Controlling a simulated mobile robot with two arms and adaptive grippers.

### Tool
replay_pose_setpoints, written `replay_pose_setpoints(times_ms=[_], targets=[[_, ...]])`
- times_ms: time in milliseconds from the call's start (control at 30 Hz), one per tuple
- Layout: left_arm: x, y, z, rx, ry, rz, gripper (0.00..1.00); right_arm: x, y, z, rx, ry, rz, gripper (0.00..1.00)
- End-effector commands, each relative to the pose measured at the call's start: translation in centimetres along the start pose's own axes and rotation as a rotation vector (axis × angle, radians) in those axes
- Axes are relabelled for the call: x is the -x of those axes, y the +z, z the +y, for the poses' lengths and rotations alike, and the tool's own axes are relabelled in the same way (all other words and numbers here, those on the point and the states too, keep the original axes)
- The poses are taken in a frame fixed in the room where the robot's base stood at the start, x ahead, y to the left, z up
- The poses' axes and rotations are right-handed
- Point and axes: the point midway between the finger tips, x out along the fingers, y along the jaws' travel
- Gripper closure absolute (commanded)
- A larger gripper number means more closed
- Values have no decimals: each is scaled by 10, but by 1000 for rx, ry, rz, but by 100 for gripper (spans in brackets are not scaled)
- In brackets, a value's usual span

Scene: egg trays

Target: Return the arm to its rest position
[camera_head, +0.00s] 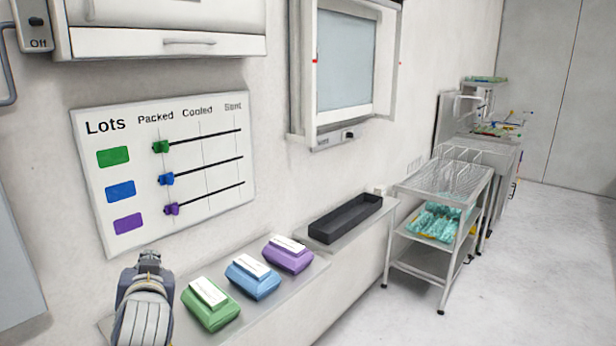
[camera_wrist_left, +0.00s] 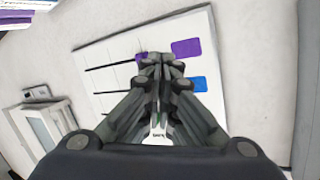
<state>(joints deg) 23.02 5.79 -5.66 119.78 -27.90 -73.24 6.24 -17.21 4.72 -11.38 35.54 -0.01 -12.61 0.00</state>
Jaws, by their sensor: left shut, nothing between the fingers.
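My left gripper (camera_head: 149,258) stands at the lower left of the head view, below the Lots board (camera_head: 170,160) and left of the green carton. It points up and away toward the wall. In the left wrist view its fingers (camera_wrist_left: 160,62) are shut together with nothing between them, in front of the board (camera_wrist_left: 110,62). The board's green, blue and purple sliders sit under "Packed" in the head view. My right gripper is not in view.
A green carton (camera_head: 211,312), a blue carton (camera_head: 254,284) and a purple carton (camera_head: 289,262) stand on the wall shelf (camera_head: 323,265). A black tray (camera_head: 345,218) lies beyond them. A metal cart (camera_head: 437,262) stands to the right. The floor at right is clear.

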Motion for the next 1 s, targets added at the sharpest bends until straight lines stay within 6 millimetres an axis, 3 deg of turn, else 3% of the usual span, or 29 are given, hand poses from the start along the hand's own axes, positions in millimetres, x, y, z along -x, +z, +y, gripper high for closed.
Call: replay_pose_setpoints(times_ms=[33, 100, 267, 400, 600, 867, 1000], targets=[[8, 41, 12, -21, 43, -69, 100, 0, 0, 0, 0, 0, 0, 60], [22, 90, 27, -46, 105, -159, 100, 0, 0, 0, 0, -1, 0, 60], [73, 197, 52, -98, 247, -367, 100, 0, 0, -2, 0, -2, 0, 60], [132, 274, 64, -135, 365, -541, 100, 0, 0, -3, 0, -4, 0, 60], [205, 339, 68, -168, 487, -722, 100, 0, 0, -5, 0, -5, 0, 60], [285, 387, 64, -192, 608, -901, 100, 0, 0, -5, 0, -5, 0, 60], [268, 416, 80, -197, 608, -913, 100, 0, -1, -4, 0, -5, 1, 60]])
